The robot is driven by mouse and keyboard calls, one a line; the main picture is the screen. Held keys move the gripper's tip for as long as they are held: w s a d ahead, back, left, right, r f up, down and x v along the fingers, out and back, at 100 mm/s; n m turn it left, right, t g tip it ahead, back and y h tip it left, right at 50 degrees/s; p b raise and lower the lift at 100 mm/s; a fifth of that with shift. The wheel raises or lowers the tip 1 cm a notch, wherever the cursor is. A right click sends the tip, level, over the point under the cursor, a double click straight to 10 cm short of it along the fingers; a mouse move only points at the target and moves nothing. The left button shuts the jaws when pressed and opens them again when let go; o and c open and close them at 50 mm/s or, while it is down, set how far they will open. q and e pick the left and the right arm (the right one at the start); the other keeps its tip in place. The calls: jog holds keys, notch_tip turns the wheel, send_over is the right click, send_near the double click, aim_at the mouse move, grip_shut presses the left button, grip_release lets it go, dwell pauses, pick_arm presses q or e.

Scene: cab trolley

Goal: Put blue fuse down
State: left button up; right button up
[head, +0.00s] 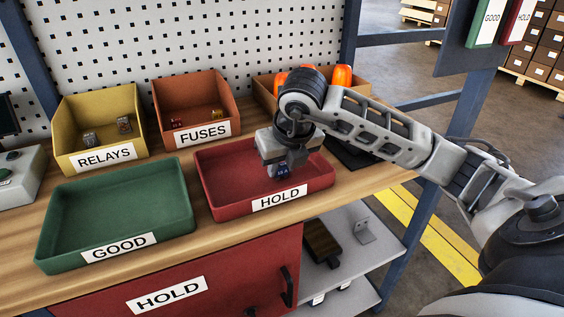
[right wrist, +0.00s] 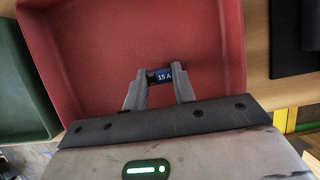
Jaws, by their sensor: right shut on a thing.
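My right gripper (head: 282,172) is over the red HOLD tray (head: 225,185), toward its right half. It is shut on the blue fuse (head: 283,170), which is marked 15 A in the right wrist view (right wrist: 164,76). There the fuse sits between the two fingertips, with the tray floor (right wrist: 120,45) behind it. I cannot tell whether the fuse touches the floor. Nothing else shows in the visible part of the tray. The arm hides part of the tray's back right. My left gripper is not in view.
The empty green GOOD tray (head: 120,210) stands left of the HOLD tray. Behind are the yellow RELAYS bin (head: 98,105) and the orange FUSES bin (head: 190,90), both holding small parts. A bin with orange items (head: 341,76) stands behind my right arm.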

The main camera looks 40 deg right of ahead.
jog(key=shift+f, duration=0.2)
jog(key=o, duration=0.9)
jog(key=shift+r, duration=0.1)
jog(key=shift+o, duration=0.2)
jog(key=shift+r, duration=0.4)
jog(key=v, duration=1.1)
jog(key=shift+s+r, duration=0.2)
jog(key=shift+r, duration=0.05)
